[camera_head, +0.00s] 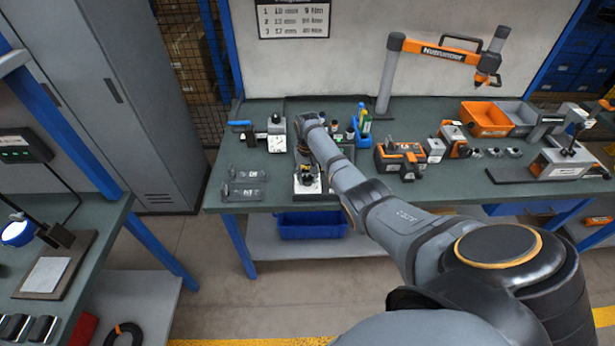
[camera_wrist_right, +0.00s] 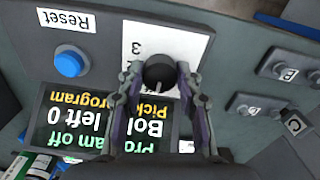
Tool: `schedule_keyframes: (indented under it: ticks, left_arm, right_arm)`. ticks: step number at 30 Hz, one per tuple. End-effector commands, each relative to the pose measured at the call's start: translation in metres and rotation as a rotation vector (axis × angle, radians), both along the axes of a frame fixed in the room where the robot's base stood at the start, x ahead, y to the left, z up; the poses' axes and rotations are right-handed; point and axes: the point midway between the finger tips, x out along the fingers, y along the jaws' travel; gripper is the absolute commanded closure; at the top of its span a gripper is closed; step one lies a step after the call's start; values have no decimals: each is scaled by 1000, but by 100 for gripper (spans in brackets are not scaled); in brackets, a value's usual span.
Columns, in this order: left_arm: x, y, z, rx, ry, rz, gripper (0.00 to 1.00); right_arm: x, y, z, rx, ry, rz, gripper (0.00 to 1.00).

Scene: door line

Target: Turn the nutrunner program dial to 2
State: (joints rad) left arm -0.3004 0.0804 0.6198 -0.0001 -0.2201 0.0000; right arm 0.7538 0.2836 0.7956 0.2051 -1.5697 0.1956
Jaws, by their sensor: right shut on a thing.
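The program dial (camera_wrist_right: 160,72) is a round black knob on a white plate (camera_wrist_right: 135,38) in the right wrist view. A light mark on the knob points towards the screen side. A "3" shows on the plate; the other numbers are hidden. My right gripper (camera_wrist_right: 157,80) is shut on the dial, one finger on each side. The screen (camera_wrist_right: 85,115) shows upside-down text with "Program off" and "Bolts left 0", partly covered by a finger. My left gripper is out of view.
A blue Reset button (camera_wrist_right: 68,64) sits beside the screen.

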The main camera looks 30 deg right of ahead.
Motion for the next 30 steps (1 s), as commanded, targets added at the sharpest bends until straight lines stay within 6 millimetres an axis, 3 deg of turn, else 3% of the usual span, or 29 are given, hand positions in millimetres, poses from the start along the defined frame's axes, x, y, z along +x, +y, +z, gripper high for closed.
schedule_keyframes:
  ticks: [14, 30]
  left_arm:
    - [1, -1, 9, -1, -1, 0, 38]
    - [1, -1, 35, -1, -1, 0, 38]
  right_arm:
    - [0, 0, 2, 1, 0, -90, 96]
    - [1, 1, 2, 0, 1, -565, 96]
